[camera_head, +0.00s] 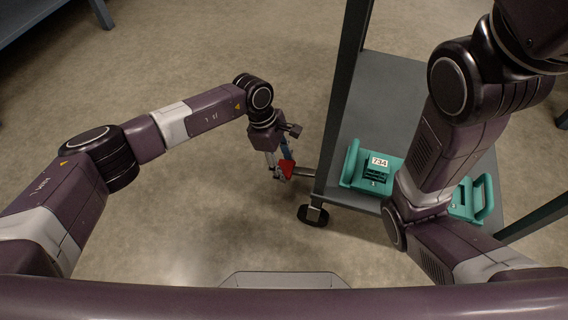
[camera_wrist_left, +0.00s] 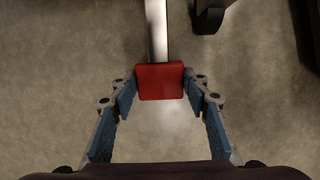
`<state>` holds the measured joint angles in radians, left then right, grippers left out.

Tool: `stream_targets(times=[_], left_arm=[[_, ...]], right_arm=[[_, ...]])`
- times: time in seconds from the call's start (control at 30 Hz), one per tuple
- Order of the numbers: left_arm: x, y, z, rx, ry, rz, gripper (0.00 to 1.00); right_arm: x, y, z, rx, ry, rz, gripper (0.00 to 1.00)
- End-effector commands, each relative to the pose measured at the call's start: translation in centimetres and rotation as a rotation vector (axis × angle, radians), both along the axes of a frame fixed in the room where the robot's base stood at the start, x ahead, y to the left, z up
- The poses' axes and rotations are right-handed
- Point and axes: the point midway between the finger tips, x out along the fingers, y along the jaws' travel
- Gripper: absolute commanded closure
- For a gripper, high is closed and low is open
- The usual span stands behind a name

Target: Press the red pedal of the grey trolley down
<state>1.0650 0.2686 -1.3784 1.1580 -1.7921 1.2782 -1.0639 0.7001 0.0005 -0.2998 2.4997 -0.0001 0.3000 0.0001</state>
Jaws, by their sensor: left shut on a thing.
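The red pedal (camera_head: 287,168) sticks out on a metal bar from the near left corner of the grey trolley (camera_head: 388,95). My left gripper (camera_head: 279,172) is at the pedal. In the left wrist view, the pedal (camera_wrist_left: 160,82) sits between the blue-padded fingertips of my left gripper (camera_wrist_left: 160,88), which are shut on its two sides. The bar runs away from the pedal to the top of that view. The pedal's height above the floor is hard to judge. My right gripper is out of view; only my right arm shows, over the trolley.
A teal carrier labelled 734 (camera_head: 374,172) stands on the trolley's shelf, and another teal handled part (camera_head: 470,200) shows beyond my right arm. A black caster (camera_head: 313,215) is close to the pedal. A table edge (camera_head: 22,18) is at the upper left. The floor at left is clear.

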Motion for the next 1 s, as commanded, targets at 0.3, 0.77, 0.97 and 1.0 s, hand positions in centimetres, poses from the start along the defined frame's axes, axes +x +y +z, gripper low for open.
stream_targets(times=[0.3,0.77,0.97,1.0], left_arm=[[0.2,0.7,-0.4,0.015,-0.002,0.005,0.39],[0.6,1.5,3.5,0.011,-0.007,0.003,0.39],[1.0,2.7,7.6,0.013,-0.006,0.004,0.39],[1.0,2.9,8.3,0.013,-0.006,0.005,0.39]], right_arm=[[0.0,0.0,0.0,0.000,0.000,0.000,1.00],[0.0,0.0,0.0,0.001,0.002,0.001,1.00],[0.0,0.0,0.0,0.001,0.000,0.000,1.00],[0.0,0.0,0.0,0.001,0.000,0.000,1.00]])
